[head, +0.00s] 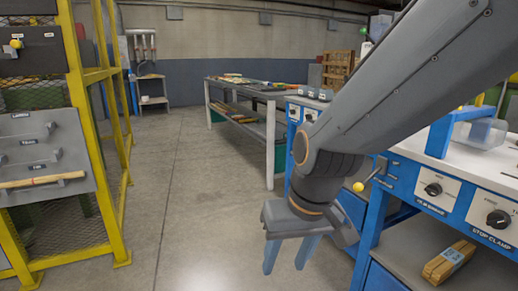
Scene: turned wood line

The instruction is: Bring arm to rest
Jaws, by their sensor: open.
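My arm reaches in from the upper right of the head view and bends down at a dark wrist joint. My gripper (289,268) hangs below it with its two blue fingers pointing down and apart. It is open, with nothing between the fingers. It is in front of the blue workbench (372,245), over the grey floor. The arm hides part of the bench and the wall behind.
A yellow frame (88,120) with a grey tool panel (45,155) stands at left. The blue bench at right has black knobs (433,189) and a wooden bundle (450,261) on its lower shelf. A long table (262,93) stands behind. The aisle floor (180,200) is clear.

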